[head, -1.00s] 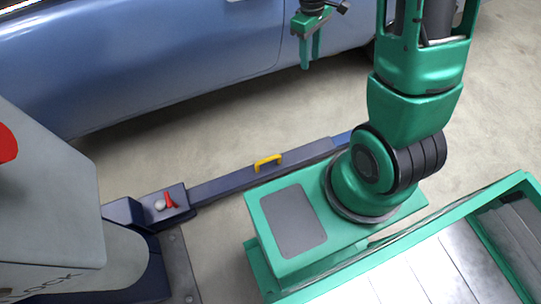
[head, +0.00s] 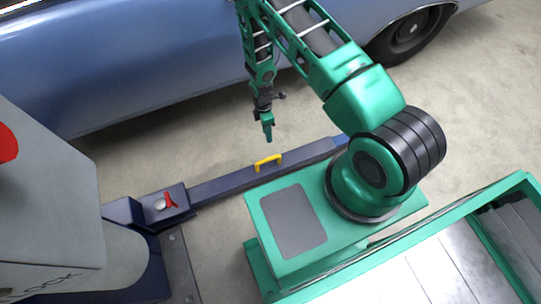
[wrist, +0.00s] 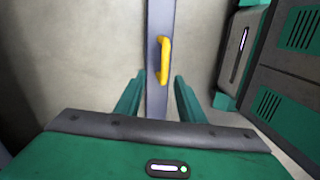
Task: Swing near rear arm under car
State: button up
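The near rear lift arm (head: 230,182) is a long dark blue bar. It runs from the grey lift post's foot at left toward the right, in front of the car. A yellow handle (head: 268,162) stands on it; the handle also shows in the wrist view (wrist: 164,60). My gripper (head: 268,132) hangs above and just behind the bar near the handle, pointing down. In the wrist view its two green fingers (wrist: 156,100) are spread apart with the bar and handle between and beyond them. Nothing is held. The blue car (head: 150,65) stands behind the bar.
The grey lift post (head: 45,200) with a red mark stands at left. A red lever (head: 170,200) and a pale knob sit at the bar's pivot end. Bare concrete floor (head: 150,150) lies between bar and car. The car's wheel (head: 408,35) is at upper right.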

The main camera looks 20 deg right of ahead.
jog(key=n, duration=0.1)
send_near(269, 158)
jog(key=f, duration=0.2)
jog(key=s+f, duration=0.1)
jog(key=f, duration=0.5)
jog(key=shift+s+f, duration=0.2)
jog(key=shift+s, duration=0.05)
grip_shut()
